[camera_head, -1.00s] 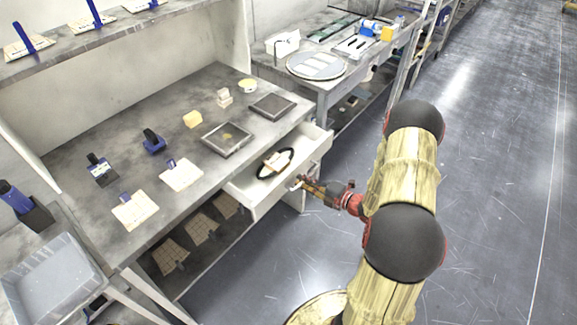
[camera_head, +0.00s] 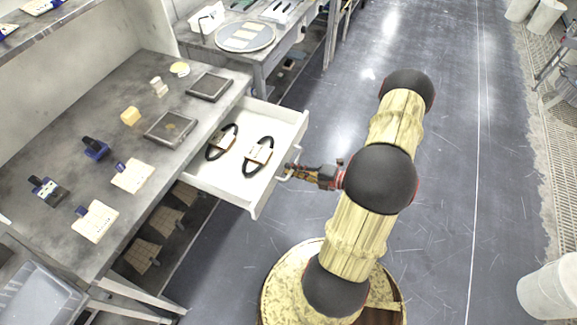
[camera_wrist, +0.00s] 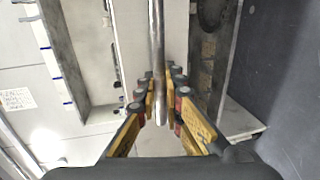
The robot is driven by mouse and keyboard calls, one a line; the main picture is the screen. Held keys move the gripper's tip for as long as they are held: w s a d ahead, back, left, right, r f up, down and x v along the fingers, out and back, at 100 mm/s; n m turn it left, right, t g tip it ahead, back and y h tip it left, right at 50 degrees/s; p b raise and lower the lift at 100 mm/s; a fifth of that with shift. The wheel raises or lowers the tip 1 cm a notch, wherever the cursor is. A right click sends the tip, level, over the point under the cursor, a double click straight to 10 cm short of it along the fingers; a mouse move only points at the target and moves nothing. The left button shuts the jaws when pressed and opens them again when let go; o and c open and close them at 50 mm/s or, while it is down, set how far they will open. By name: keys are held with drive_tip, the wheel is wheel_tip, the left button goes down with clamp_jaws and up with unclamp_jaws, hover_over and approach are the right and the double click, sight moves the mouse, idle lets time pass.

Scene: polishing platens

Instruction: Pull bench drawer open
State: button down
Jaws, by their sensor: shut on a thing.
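The white bench drawer (camera_head: 235,183) stands well out from the front of the grey bench (camera_head: 105,165) in the head view. Two black looped items with pale tags, a left one (camera_head: 221,142) and a right one (camera_head: 258,155), lie inside it. My gripper (camera_head: 287,172) is at the drawer's front panel, shut on the drawer handle (camera_head: 282,178). In the wrist view the handle is a metal bar (camera_wrist: 157,45) that runs between the fingers of my gripper (camera_wrist: 160,100). The fingers hide part of the bar.
Two dark square plates, one near (camera_head: 171,130) and one far (camera_head: 209,87), lie on the bench above the drawer. A second bench with a round disc (camera_head: 245,37) stands behind. The floor (camera_head: 440,190) right of my arm is clear. White bins (camera_head: 553,290) stand at far right.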

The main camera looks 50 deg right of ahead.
drive_tip(key=c, duration=2)
unclamp_jaws()
drive_tip(key=shift+o, duration=0.2)
drive_tip(key=v, duration=1.2)
